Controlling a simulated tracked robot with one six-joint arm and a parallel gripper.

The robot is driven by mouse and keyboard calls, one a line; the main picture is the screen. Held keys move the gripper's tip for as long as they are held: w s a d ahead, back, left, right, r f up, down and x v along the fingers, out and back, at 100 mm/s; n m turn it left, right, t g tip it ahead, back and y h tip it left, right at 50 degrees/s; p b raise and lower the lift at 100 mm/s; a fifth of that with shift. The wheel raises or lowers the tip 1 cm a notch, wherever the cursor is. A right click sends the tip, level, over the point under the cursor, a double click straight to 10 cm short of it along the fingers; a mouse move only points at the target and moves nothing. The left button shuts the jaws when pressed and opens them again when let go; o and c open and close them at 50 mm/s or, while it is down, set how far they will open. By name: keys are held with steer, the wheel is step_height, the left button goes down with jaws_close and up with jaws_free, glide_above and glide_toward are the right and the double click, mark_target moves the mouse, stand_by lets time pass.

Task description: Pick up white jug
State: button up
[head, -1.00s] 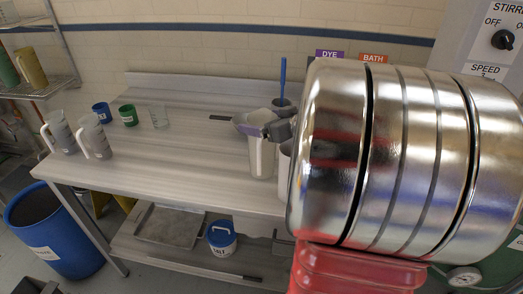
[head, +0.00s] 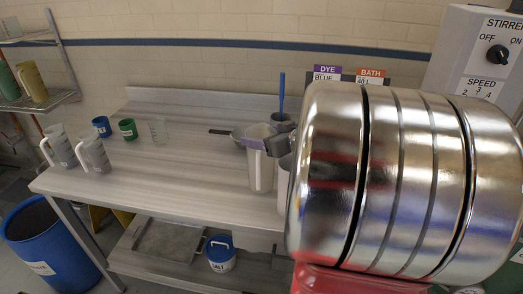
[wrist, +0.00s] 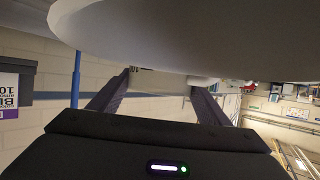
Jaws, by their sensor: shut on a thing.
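A white jug (head: 261,172) stands at the right part of the steel table, partly behind my shiny arm in the head view. My gripper (head: 262,143) is at its upper part, with a purple-grey finger across it just below the rim. The gripper is shut on the jug. In the wrist view, the two fingers (wrist: 158,100) reach up toward a large pale curved surface that fills the top, with a pale part between them. Whether the jug's base touches the table is hard to tell. A second pale vessel (head: 284,180) beside it is mostly hidden by my arm.
The table's middle is clear. A stirrer control box (head: 485,55) is at right; a blue barrel (head: 45,240) at lower left.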

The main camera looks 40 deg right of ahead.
step_height(320, 180, up, 10)
stand_by(0.6)
stand_by(0.4)
